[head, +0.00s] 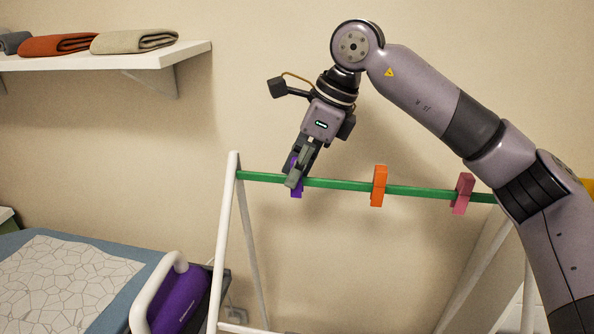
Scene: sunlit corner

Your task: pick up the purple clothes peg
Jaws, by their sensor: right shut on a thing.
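A purple clothes peg (297,191) sits on the green rail (338,184) of a white drying rack, near the rail's left end. My right gripper (295,178) comes down on it from above and is shut on it. The gripper fingers hide much of the peg; its lower end shows below the rail and a little shows at the left of the fingers. My left gripper is not in view.
An orange peg (379,186) and a pink peg (463,193) are on the rail to the right. A white shelf (120,60) with folded cloths is at upper left. A purple appliance with a white handle (180,298) stands below left, beside a blue-edged surface (108,247).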

